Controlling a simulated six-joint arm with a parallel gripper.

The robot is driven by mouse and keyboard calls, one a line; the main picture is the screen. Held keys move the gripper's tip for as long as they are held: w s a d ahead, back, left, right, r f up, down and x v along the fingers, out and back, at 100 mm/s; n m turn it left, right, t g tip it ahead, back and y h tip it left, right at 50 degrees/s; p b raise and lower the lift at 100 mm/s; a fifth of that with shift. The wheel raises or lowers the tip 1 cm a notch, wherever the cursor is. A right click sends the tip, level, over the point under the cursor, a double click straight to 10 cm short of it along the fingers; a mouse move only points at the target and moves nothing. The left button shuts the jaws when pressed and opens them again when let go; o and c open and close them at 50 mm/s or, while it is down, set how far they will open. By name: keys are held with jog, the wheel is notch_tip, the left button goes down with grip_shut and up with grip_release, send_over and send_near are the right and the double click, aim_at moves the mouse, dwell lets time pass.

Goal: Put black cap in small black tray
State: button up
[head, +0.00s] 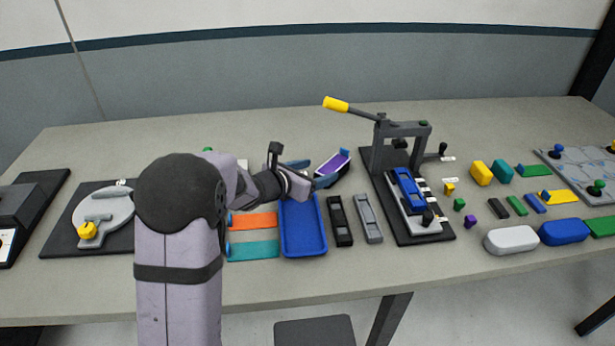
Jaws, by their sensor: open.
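A black narrow holder (340,222) lies right of the blue tray; I cannot tell which of these is the small black tray. I cannot make out the black cap for sure; my arm hides part of the table.
A grey holder (369,219) lies beside the black one. A lever press with a yellow handle (336,104) stands to the right. Orange (254,221) and teal (254,249) strips lie left of the blue tray. Several coloured blocks fill the right side.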

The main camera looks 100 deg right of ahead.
aim_at(329, 168)
jog(key=shift+o, duration=0.5)
jog(key=shift+v, duration=1.95)
jog(key=shift+s+f, duration=0.1)
jog(key=shift+f, duration=0.05)
jog(key=b+x, duration=0.2)
jog(key=x, duration=0.4)
jog(key=shift+s+a+f, duration=0.15)
jog(key=shift+s+f, duration=0.1)
jog(key=shift+s+d+f, duration=0.1)
jog(key=shift+s+d, duration=0.3)
jog(key=shift+s, duration=0.05)
jog(key=shift+w+d+p+x, duration=0.15)
jog(key=shift+p+x, duration=0.6)
jog(key=shift+x, duration=0.85)
jog(key=shift+w+d+p+x, duration=0.15)
jog(key=shift+p+x, duration=0.6)
jog(key=shift+x, duration=0.8)
jog(key=shift+a+f, duration=0.1)
jog(key=shift+c, duration=0.3)
jog(key=c, duration=1.2)
